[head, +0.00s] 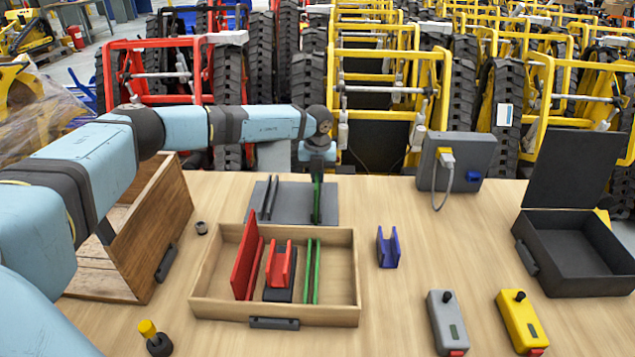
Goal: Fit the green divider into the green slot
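The green divider (317,199) stands upright, seen nearly edge-on, at the right side of a grey rack (292,206) behind the wooden tray. My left gripper (317,172) points down right at the divider's top edge. Its fingers are small and seen edge-on, so whether they are closed on the divider is unclear. The green slot (312,272), two thin parallel green rails, is in the right part of the wooden tray (342,312), with nothing between its rails. My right gripper is not in view.
The tray also holds an upright red divider (247,262) and a red channel piece (281,265). A blue-purple bracket (388,248) stands to its right. A wooden box (165,230) is left, an open black case (577,248) right. Grey (446,322) and yellow (522,322) control boxes lie in front.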

